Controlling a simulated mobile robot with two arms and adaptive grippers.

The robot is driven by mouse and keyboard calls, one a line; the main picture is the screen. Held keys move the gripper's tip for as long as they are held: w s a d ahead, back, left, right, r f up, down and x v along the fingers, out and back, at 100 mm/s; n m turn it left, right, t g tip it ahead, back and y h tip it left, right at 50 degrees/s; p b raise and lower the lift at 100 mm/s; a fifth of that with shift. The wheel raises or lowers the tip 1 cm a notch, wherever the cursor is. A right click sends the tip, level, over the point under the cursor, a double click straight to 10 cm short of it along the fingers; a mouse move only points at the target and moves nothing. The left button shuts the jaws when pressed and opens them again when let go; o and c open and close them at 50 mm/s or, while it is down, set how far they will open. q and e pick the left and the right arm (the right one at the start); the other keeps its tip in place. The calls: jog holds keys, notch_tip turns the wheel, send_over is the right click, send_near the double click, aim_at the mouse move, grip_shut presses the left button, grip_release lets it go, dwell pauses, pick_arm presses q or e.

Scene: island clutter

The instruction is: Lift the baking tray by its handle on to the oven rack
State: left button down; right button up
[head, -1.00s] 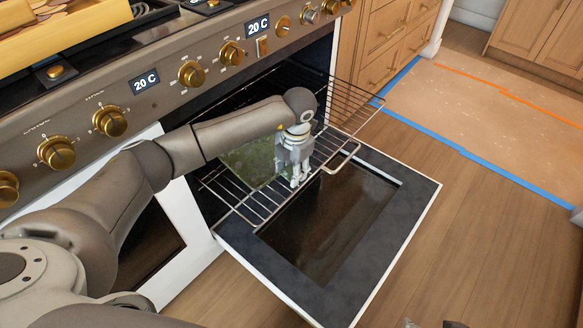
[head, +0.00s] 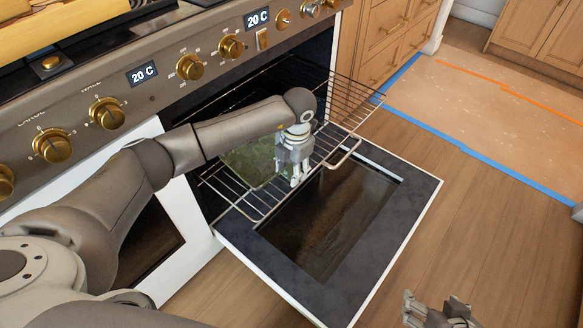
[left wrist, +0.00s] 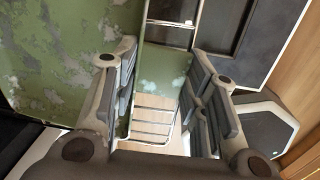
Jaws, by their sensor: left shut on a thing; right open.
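The baking tray (head: 247,162) is a worn green sheet over the pulled-out wire oven rack (head: 252,209), partly hidden behind my left arm. In the left wrist view the tray (left wrist: 62,50) fills the left side, and a green tab (left wrist: 163,72), seemingly its handle, reaches between the fingers. My left gripper (head: 297,178) points down at the tray's front edge, shut on this handle. From these views I cannot tell whether the tray rests fully on the rack. My right gripper (head: 438,312) is open and empty at the bottom edge, over the floor.
The oven door (head: 390,250) hangs open below the rack, with a dark glass panel. The stove front with brass knobs (head: 190,67) stands behind my left arm. Wooden drawers (head: 392,40) are to the right of the oven.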

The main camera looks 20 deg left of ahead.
jog(key=shift+s+d+f+g, duration=0.2)
jog(key=shift+s+g, duration=0.05)
jog(key=shift+s, duration=0.25)
jog(key=shift+s+d+f+g, duration=0.15)
jog(key=shift+s+f+g, duration=0.1)
jog(key=shift+s, duration=0.2)
dwell(1.0)
pick_arm(q)
jog(key=shift+f, duration=0.55)
pick_arm(e)
jog(key=shift+t, duration=0.9)
jog(key=shift+w+a+r, duration=0.2)
jog(key=shift+w+r, duration=0.1)
jog(key=shift+w, duration=0.3)
jog(key=shift+w+a+r, duration=0.25)
jog(key=shift+w+r, duration=0.1)
jog(key=shift+w, duration=0.25)
jog(key=shift+w+a+r, duration=0.2)
jog(key=shift+w+r, duration=0.1)
jog(key=shift+w, duration=0.3)
dwell(0.4)
pick_arm(q)
jog(key=c, duration=0.8)
grip_release()
jog(key=r, duration=0.4)
jog(key=d+r, duration=0.1)
jog(key=r, duration=0.7)
jog(key=shift+s+d, duration=0.15)
jog(key=shift+s, duration=0.15)
